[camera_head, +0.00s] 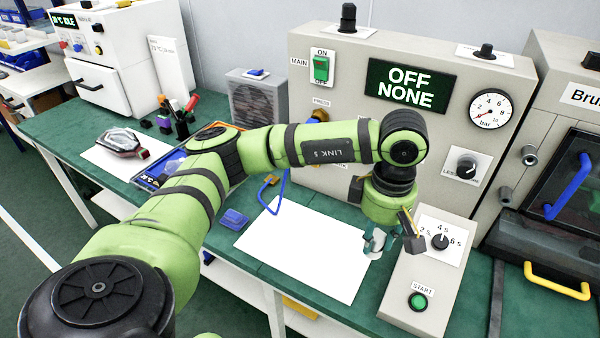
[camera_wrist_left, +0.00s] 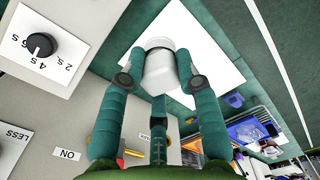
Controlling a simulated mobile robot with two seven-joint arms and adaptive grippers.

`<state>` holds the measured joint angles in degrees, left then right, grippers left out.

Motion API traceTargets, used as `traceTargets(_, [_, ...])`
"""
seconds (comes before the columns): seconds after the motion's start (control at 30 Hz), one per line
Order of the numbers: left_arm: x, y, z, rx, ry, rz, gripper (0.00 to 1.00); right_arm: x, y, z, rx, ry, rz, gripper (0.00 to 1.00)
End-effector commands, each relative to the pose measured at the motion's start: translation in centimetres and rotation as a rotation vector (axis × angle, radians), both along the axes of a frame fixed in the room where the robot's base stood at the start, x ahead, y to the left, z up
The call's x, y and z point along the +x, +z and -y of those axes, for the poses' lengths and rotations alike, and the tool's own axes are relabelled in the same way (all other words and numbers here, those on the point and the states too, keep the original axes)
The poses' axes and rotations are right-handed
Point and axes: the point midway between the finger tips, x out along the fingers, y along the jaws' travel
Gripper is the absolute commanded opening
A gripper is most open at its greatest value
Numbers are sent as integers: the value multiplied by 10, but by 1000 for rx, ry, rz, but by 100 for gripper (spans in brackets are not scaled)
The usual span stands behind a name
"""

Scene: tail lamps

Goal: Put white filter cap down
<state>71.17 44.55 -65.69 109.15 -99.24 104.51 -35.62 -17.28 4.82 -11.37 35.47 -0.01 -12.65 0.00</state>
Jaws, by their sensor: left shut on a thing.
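My left gripper (camera_head: 379,243) is at the right edge of the white sheet (camera_head: 300,258), beside the control box with the green start button. It is shut on the white filter cap (camera_wrist_left: 160,72), a small white cylinder with a dark ring. In the head view the cap is small and mostly hidden by the fingers. I cannot tell whether it touches the surface below. My right gripper is not in view.
The control box (camera_head: 408,290) stands close on the right, with a timer knob (camera_head: 439,241). The grey test cabinet (camera_head: 340,80) rises behind. The sheet is largely bare. A blue block (camera_head: 234,219) lies left of it, and a tail lamp (camera_head: 122,143) lies farther left.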

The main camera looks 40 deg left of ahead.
Motion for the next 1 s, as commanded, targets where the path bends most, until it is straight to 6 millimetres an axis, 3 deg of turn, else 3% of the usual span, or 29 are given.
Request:
traceTargets(0.2, [16, -13, -1, 0, 530, -2, 0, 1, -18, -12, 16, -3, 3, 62])
traceTargets(1.0, [63, -52, -8, 6, 2470, -5, 0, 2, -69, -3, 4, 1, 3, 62])
